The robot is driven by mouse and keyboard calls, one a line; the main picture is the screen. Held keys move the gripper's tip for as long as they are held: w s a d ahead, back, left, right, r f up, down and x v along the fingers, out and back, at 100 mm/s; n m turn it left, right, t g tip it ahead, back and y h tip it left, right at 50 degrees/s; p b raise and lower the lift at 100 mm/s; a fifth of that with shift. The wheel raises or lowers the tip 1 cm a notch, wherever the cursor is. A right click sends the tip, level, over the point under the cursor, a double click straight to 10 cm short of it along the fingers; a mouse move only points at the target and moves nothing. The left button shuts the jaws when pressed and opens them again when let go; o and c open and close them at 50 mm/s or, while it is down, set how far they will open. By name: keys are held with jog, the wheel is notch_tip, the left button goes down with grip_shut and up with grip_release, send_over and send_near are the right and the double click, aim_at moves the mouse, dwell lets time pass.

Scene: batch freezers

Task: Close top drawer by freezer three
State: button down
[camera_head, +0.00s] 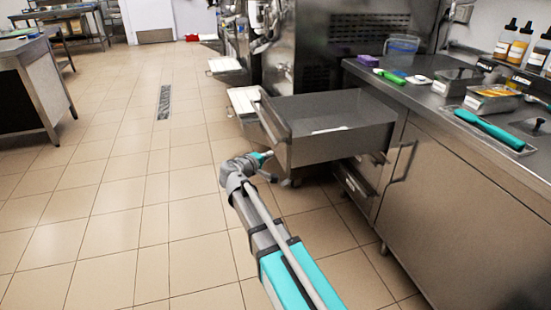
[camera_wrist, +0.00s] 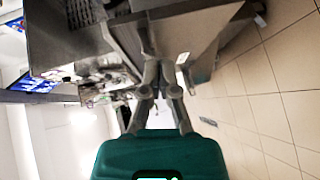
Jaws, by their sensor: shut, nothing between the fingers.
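The top drawer (camera_head: 340,147) is a grey metal box pulled far out of the steel counter, on its left side. Its front panel and bar handle (camera_head: 270,118) face left. A pale flat item lies inside. My gripper (camera_head: 266,156) is shut and empty, close to the lower part of the drawer front; I cannot tell whether it touches. In the wrist view my gripper (camera_wrist: 163,75) points toward a grey panel at the top, which looks like the drawer. Lower drawers (camera_head: 355,187) under the counter appear shut. A freezer (camera_head: 330,45) stands behind the drawer.
More machines with white trays (camera_head: 224,64) line the back. Tiled floor to the left is clear up to another counter (camera_head: 30,90).

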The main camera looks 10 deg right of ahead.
jog(key=w+a+f+n+t+b, duration=0.2)
jog(key=w+a+f+t+b, duration=0.1)
jog(key=a+f+b, duration=0.1)
jog(key=a+b, duration=0.1)
jog(key=b, duration=0.1)
jog(key=shift+w+a+n+b, duration=0.25)
jog(key=shift+a+n+b, duration=0.05)
jog(key=shift+n+b, duration=0.1)
jog(key=shift+d+f, duration=0.1)
jog(key=s+d+x, duration=0.1)
jog(key=d+x, duration=0.1)
jog(key=x, duration=1)
jog(key=shift+d, duration=0.3)
